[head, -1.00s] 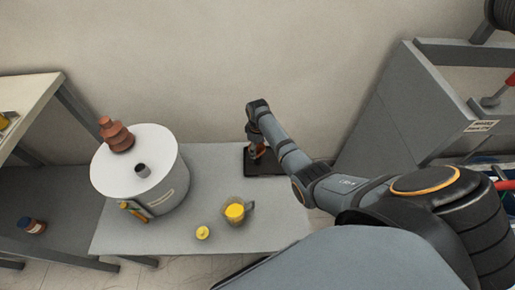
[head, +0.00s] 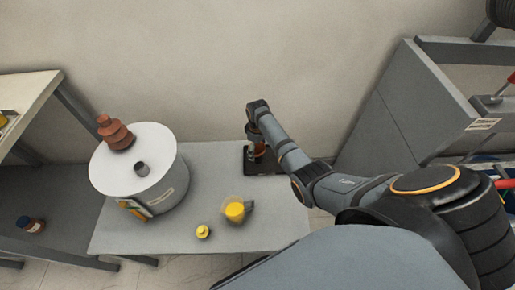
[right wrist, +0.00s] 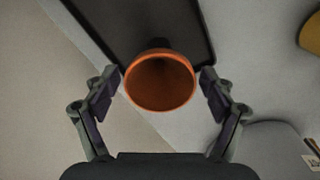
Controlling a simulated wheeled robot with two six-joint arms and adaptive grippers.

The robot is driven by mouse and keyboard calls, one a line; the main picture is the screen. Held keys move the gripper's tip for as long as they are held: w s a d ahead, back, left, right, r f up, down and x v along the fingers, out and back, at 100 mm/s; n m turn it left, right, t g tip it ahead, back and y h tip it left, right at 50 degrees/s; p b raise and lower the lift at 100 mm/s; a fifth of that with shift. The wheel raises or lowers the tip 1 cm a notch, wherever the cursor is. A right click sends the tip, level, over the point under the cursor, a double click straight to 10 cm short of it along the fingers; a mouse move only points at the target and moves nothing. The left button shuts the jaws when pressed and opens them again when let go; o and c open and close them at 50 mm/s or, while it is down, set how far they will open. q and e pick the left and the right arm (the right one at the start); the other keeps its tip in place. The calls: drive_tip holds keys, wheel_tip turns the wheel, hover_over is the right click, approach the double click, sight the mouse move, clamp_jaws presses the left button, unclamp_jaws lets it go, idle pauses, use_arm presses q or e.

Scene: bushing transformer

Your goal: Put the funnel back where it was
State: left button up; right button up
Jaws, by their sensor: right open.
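The orange funnel (right wrist: 160,84) shows in the right wrist view with its wide round mouth facing the camera. It is at a dark tray (right wrist: 190,22), whose raised rim shows behind it. My right gripper (right wrist: 161,82) is open, with one finger on each side of the funnel and narrow gaps visible between. In the head view my right gripper (head: 257,148) points down over the dark tray (head: 262,167) at the back right of the grey table, and it mostly hides the funnel. My left gripper is not in view.
A white cylindrical transformer (head: 133,165) with a brown bushing (head: 115,133) stands on the left of the grey table (head: 185,235). A jug with yellow contents (head: 235,211) and a small yellow object (head: 202,232) sit near the front. Grey cabinet (head: 400,115) stands right.

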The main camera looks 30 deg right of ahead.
wheel_tip(320, 180, up, 12)
idle(0.4)
